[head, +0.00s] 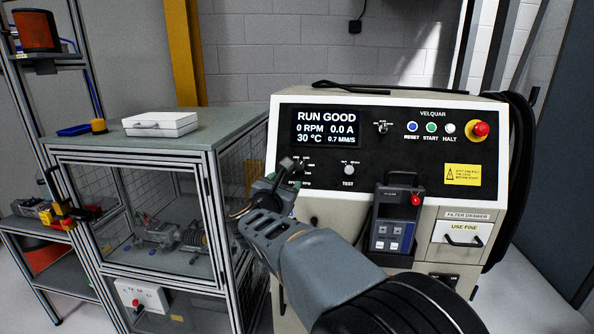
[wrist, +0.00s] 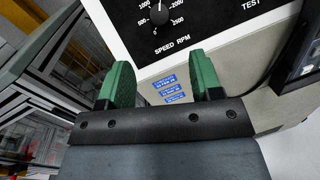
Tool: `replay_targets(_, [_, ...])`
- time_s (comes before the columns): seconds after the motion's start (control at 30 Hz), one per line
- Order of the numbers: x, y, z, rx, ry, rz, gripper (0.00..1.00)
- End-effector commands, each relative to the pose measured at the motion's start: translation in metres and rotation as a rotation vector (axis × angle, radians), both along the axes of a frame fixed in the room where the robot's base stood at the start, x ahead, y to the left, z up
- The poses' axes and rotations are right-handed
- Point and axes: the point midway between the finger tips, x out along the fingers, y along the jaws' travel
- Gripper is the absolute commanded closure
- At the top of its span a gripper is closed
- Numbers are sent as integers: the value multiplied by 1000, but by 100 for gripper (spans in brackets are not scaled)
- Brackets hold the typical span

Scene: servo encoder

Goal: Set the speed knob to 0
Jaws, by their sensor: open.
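The speed knob (wrist: 159,15) is a small dark knob on the black panel at the top of the wrist view, above the label "SPEED RPM". Numbers including 1000, 2000 and 2500 show around it; the top of the dial is cut off, and I cannot tell where the knob points. In the head view my gripper covers most of that dial. My gripper (wrist: 164,75) is open, its two green fingers apart with nothing between them. It stays apart from the knob, which appears beyond the fingertips. In the head view my gripper (head: 277,180) is in front of the panel's left part.
The display (head: 326,128) reads "RUN GOOD", 0 RPM and 0.0 A. A handheld pendant (head: 393,225) hangs lower on the cabinet. A red stop button (head: 480,129) is at upper right. A caged bench (head: 215,127) stands left.

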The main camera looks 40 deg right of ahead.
Motion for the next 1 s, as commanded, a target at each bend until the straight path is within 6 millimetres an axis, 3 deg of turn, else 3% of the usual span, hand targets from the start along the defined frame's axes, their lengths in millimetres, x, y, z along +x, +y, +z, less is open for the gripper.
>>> replay_targets(0.3, [37,-51,2,-1,5,-1,41])
replay_targets(0.5, [55,-74,2,-2,4,0,41])
replay_targets(0.7, [65,-87,1,-3,3,3,41])
replay_targets(1.0, [68,-91,0,-2,3,3,41])
